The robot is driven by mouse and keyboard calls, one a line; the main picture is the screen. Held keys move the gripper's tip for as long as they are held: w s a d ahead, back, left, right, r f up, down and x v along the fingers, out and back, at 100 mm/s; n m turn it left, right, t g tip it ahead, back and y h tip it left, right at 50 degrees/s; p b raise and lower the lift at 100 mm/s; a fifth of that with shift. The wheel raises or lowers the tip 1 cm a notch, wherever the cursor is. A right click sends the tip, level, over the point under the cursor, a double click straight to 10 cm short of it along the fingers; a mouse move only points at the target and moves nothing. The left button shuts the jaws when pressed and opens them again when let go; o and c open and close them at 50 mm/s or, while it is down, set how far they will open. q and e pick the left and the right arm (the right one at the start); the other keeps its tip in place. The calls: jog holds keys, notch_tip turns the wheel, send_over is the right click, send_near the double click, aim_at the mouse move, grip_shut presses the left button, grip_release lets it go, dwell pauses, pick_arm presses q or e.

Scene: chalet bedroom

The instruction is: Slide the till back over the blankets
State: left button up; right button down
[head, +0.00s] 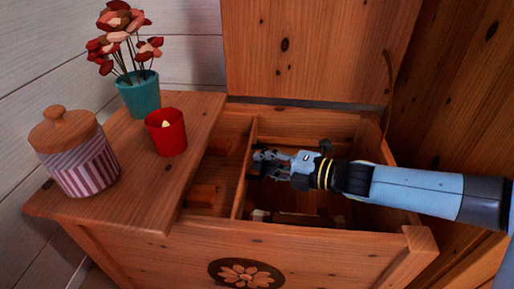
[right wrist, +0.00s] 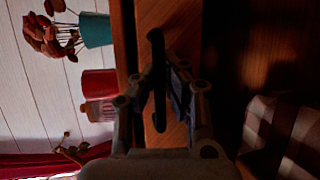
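The open wooden chest (head: 290,255) holds the till, a wooden tray whose dividing wall (head: 247,150) shows at the left of the opening. My right gripper (head: 262,163) reaches in from the right, down beside that wall. In the right wrist view its fingers (right wrist: 160,85) are apart, on either side of a dark upright handle (right wrist: 157,60) against wood; contact is unclear. A folded checked blanket (right wrist: 265,125) lies in shadow at the right of the wrist view; in the head view a pale roll (head: 300,218) shows low in the chest. My left gripper is not in view.
A fixed left top carries a striped jar (head: 85,165), a red candle cup (head: 167,135) and a teal flower pot (head: 140,95). The raised lid (head: 310,45) stands behind. The chest's right half is open, crossed by my right arm.

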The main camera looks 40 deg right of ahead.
jog(key=shift+s, duration=0.15)
jog(key=c, duration=1.4)
grip_release()
